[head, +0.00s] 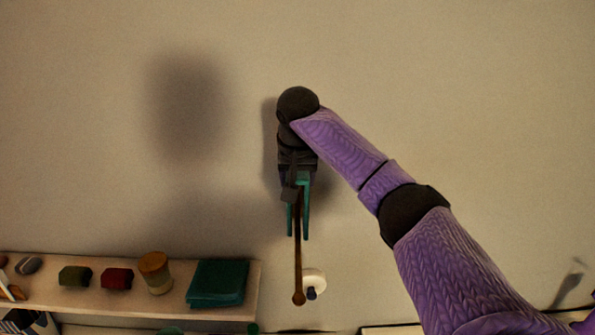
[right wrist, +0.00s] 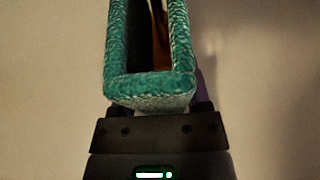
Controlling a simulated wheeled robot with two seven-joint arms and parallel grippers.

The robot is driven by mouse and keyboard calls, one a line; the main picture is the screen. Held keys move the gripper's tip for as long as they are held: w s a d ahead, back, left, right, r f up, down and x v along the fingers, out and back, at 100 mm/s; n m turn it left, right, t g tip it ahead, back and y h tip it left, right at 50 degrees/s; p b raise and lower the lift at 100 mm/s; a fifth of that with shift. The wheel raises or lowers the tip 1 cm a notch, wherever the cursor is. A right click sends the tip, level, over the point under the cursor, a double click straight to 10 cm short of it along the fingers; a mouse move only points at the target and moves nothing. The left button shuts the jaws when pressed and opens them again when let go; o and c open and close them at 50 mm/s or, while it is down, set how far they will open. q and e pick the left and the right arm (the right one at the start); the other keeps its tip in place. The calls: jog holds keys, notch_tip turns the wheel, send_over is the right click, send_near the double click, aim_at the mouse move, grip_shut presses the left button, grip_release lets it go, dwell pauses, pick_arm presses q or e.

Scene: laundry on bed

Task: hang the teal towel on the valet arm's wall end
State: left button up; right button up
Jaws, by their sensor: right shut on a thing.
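The teal towel (head: 306,215) is folded over, with its two sides hanging either side of the brown valet arm (head: 297,255). My right gripper (head: 297,180) is shut on the towel's top fold, above the rod. In the right wrist view the towel (right wrist: 150,88) forms a narrow loop, and part of the brown rod (right wrist: 160,45) shows inside its opening. I cannot tell whether the towel touches the rod. The rod has a round knob (head: 298,298) at its lower end in the head view. My left gripper is not in view.
A pale round wall mount (head: 314,281) sits beside the knob. A shelf (head: 120,300) at lower left holds a folded dark teal cloth (head: 217,283), a jar (head: 155,272), and red (head: 117,279) and olive (head: 75,276) blocks. The wall above is clear.

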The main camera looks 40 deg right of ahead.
aim_at(298, 214)
notch_tip(298, 214, down, 8)
jog(key=b, duration=0.3)
jog(key=shift+r, duration=0.1)
jog(key=shift+f+b, duration=0.35)
jog(key=shift+f, duration=0.5)
jog(key=o, duration=1.3)
jog(key=shift+o, duration=0.2)
